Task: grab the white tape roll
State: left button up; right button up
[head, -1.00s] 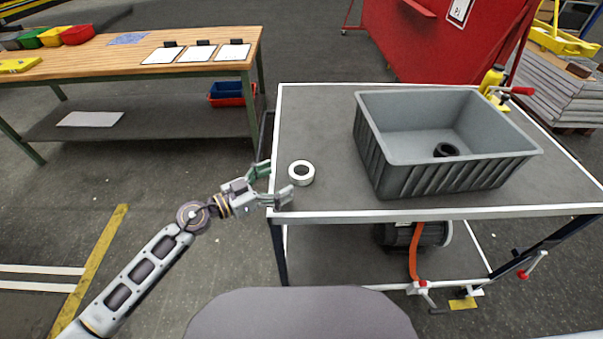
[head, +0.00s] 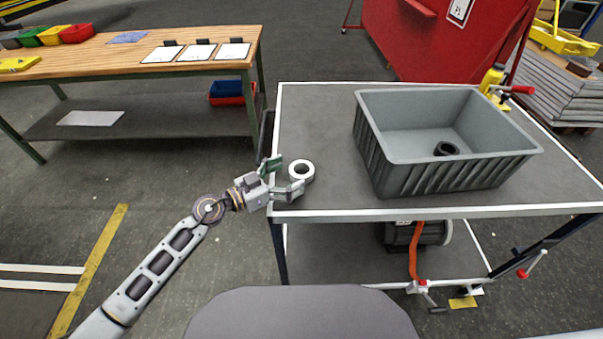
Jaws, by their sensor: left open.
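The white tape roll (head: 301,163) lies flat near the left edge of the grey cart top, its dark hole facing up. My left gripper (head: 287,175) comes in from the left over the cart's edge. It is open, with one finger toward the back and one toward the front. The fingertips are close to the roll's left side; I cannot tell whether they touch it. My right gripper does not show.
A grey crate (head: 460,170) with a black ring (head: 446,149) inside stands on the cart top (head: 325,120), right of the roll. A wooden workbench (head: 110,55) stands at the back left. The cart top behind the roll is clear.

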aim_at(292, 174)
pick_arm(q)
jog(key=shift+x, duration=1.75)
jog(key=shift+f, duration=0.15)
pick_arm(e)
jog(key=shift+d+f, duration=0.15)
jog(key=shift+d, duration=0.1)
pick_arm(q)
jog(key=c, duration=1.1)
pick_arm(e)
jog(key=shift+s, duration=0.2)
pick_arm(q)
jog(key=shift+c, duration=0.3)
